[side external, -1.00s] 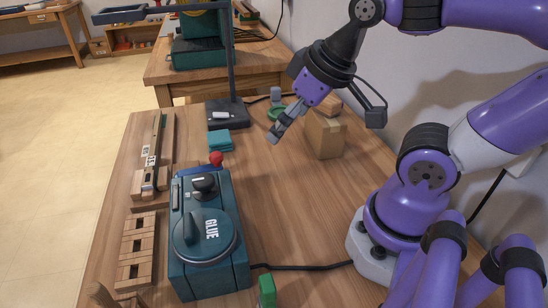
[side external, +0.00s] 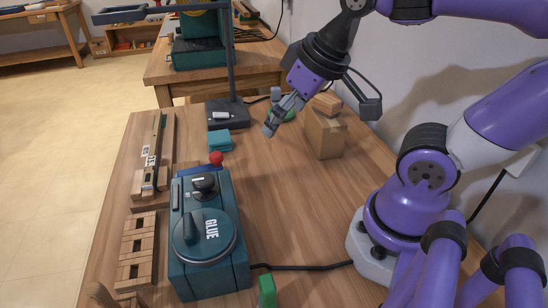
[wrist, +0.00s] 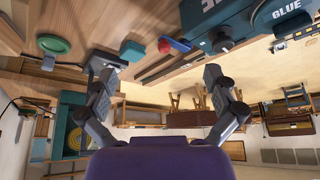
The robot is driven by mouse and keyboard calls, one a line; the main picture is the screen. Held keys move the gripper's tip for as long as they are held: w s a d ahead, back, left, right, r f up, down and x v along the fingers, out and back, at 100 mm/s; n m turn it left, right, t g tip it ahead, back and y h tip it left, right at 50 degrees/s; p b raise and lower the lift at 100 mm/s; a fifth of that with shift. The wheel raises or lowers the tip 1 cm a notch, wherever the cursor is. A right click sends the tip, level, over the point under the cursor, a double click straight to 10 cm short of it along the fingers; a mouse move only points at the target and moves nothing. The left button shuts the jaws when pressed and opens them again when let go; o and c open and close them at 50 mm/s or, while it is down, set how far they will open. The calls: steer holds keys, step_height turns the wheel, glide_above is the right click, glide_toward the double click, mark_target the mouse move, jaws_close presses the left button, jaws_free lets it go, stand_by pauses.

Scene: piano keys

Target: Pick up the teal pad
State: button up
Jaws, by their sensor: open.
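The teal pad (side external: 220,140) lies on the wooden table, behind the glue machine and in front of the black lamp base. It also shows in the wrist view (wrist: 132,50) near the top, beside the left finger. My gripper (side external: 270,128) is open and empty, held above the table to the right of the pad in the side view and apart from it. In the wrist view my gripper (wrist: 155,75) has its two fingers spread wide.
A cardboard box (side external: 325,135) stands right of my gripper. A black lamp base (side external: 227,115) is behind the pad. The table's middle right is clear.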

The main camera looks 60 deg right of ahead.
steer(key=w+d+r+m+g, duration=0.2)
steer(key=w+r, duration=0.1)
steer(key=w, duration=0.5)
steer(key=m+g, duration=0.3)
steer(key=m, duration=0.3)
glide_above(220, 140)
step_height(220, 140, down, 9)
steer(key=shift+m, duration=0.3)
steer(key=f, duration=0.5)
steer(key=shift+w+d+f, duration=0.15)
steer(key=shift+w+f, duration=0.1)
steer(key=shift+f, duration=0.15)
steer(key=f, duration=0.5)
steer(key=shift+s+a+f, duration=0.2)
steer(key=shift+f, duration=0.15)
steer(key=c, duration=1)
